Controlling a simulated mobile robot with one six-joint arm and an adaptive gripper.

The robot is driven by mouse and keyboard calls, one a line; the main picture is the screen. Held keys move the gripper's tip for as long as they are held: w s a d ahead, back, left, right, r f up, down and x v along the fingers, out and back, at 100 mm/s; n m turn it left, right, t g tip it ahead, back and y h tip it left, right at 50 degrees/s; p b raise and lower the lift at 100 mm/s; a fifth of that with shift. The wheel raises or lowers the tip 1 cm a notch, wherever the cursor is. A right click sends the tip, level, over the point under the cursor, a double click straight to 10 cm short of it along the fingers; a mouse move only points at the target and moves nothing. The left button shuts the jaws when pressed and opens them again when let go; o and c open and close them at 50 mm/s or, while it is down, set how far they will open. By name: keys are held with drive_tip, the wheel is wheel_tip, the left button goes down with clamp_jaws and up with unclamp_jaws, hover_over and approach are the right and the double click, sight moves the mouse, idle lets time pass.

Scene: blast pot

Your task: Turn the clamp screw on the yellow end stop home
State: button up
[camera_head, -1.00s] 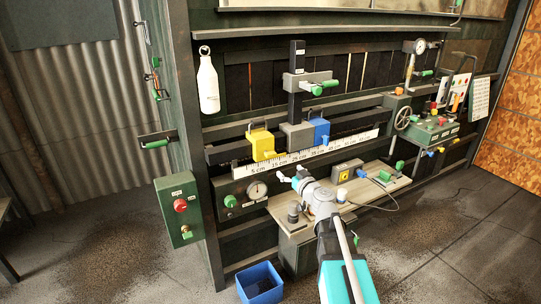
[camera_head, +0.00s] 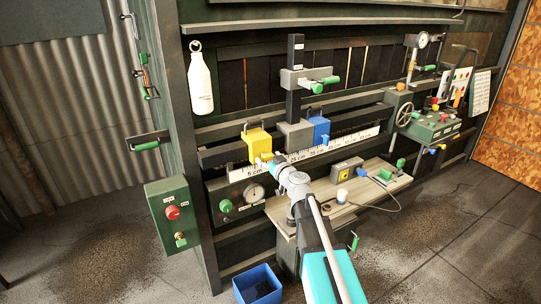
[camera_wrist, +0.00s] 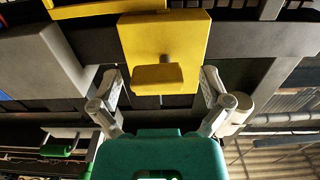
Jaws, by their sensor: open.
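The yellow end stop (camera_head: 257,141) sits on the dark rail above the white scale in the head view. In the wrist view the end stop (camera_wrist: 190,40) is large, with its clamp screw's yellow handle (camera_wrist: 158,77) standing out on a grey shaft. My gripper (camera_wrist: 160,90) is open, one finger on each side of the handle, with a visible gap on both sides. The handle is not gripped. In the head view my gripper (camera_head: 269,166) is just below and in front of the end stop, and the clamp screw is hard to make out there.
A grey block (camera_head: 295,134) and a blue stop (camera_head: 318,130) sit to the right on the rail. The white scale (camera_head: 300,155) runs below. A gauge (camera_head: 254,193) and a wooden shelf (camera_head: 345,190) lie lower. A blue bin (camera_head: 258,286) stands on the floor.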

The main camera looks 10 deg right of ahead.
drive_tip(key=shift+w, duration=0.2)
drive_tip(key=shift+d, duration=0.2)
drive_tip(key=c, duration=1.2)
drive_tip(key=shift+o, duration=0.2)
